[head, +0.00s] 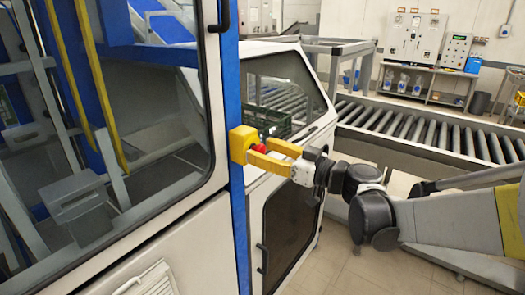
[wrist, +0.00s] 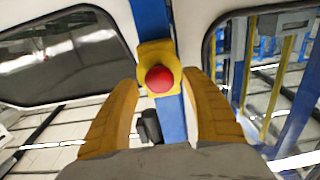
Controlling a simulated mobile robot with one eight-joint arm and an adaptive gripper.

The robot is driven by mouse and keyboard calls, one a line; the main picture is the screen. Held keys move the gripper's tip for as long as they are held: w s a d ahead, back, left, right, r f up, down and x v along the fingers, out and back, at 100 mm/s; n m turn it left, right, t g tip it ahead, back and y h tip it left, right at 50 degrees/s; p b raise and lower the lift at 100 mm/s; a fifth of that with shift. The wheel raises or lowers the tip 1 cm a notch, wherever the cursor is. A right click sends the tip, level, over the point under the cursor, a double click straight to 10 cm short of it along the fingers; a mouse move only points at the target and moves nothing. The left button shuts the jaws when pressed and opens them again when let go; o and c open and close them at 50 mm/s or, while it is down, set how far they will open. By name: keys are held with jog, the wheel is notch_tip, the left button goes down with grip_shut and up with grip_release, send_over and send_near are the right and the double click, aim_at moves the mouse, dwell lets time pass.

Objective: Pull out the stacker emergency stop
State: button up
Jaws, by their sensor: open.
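The stacker emergency stop is a red mushroom button (wrist: 159,79) on a yellow box (wrist: 158,52), fixed to a blue post. In the head view the yellow box (head: 241,143) shows on the post with the red button (head: 259,148) partly hidden by my gripper. My gripper (head: 264,153) reaches in from the right, its yellow fingers close to the button. In the wrist view my gripper (wrist: 160,88) is open, one finger on each side below the red button, with space between them. I cannot tell whether either finger touches the button.
The blue post (head: 236,205) stands between the stacker's large glazed door (head: 205,180) at left and a lower white cabinet with a window (head: 292,90). A green crate (head: 268,122) shows behind that window. A roller conveyor (head: 430,133) runs at the back right.

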jog(key=v, duration=1.2)
